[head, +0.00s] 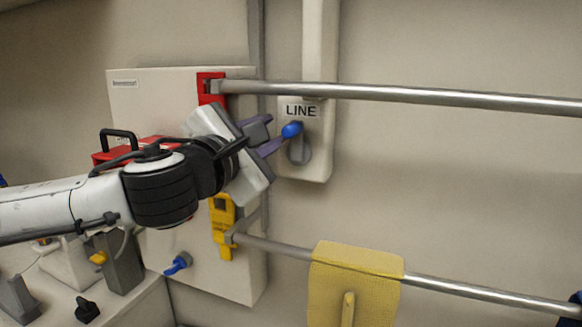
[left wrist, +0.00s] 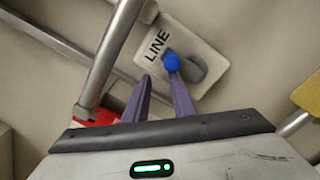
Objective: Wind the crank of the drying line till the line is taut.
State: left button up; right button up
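The crank (head: 301,152) is a grey arm with a blue knob (head: 291,130), mounted on a pale box labelled LINE (head: 313,172) on the wall. The knob sits at the crank's upper end in the head view. My left gripper (head: 274,134) is just left of the knob, its purple fingers pointing at it. In the left wrist view the fingers (left wrist: 159,82) are apart with nothing between them. The knob (left wrist: 171,62) shows at the right fingertip; whether they touch I cannot tell. No slack or taut line can be made out. My right gripper is not in view.
A metal rail (head: 420,96) on a red bracket (head: 207,86) runs just above the crank. A lower rail (head: 450,287) carries a yellow cloth-like piece (head: 352,264). A pale panel (head: 160,85) stands behind my left arm. A counter with small items is lower left.

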pick_arm(q)
jog(key=shift+s+d+f, duration=0.4)
jog(key=shift+d+f, duration=0.15)
jog(key=shift+f, duration=0.1)
jog(key=v, duration=0.8)
jog(key=shift+s+a+r, duration=0.2)
jog(key=shift+a+r, duration=0.15)
jog(key=shift+r, duration=0.1)
jog(key=shift+f, duration=0.1)
